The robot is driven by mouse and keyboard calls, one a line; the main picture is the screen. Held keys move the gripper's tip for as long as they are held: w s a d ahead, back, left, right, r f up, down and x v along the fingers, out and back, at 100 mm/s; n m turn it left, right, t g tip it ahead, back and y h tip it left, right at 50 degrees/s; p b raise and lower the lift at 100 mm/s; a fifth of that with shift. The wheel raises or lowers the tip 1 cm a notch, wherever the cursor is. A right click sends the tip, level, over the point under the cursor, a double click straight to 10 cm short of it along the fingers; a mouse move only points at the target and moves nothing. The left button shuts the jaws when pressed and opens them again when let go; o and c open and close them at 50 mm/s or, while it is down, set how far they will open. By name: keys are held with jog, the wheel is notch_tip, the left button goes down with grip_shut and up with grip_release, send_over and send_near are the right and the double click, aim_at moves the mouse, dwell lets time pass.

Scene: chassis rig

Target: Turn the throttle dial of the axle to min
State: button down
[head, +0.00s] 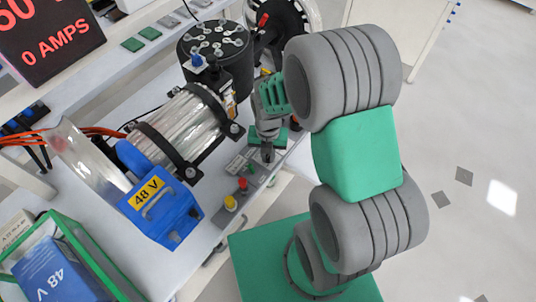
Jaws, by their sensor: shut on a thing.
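My gripper (267,152) reaches down from the upper right to the grey control strip (220,222) along the front edge of the bench. Its fingers are shut on a small dark knob, which I take to be the throttle dial. The fingers cover most of the knob, so its pointer and any min or max marks cannot be read. The axle assembly, with a shiny metal cylinder (178,130) in black clamps, lies on the bench left of my gripper.
A yellow button (230,202) and a red button (242,184) sit on the strip near my gripper. A blue 48 V battery (165,208) stands to the left. A black drum (217,62) stands behind. A green-framed crate (88,252) is at lower left. Open floor lies right.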

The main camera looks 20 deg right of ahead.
aim_at(268, 157)
jog(key=shift+w, duration=0.1)
jog(key=c, duration=1.5)
grip_release()
jog(key=shift+o, duration=0.2)
notch_tip(268, 157, up, 8)
jog(key=shift+f, duration=0.1)
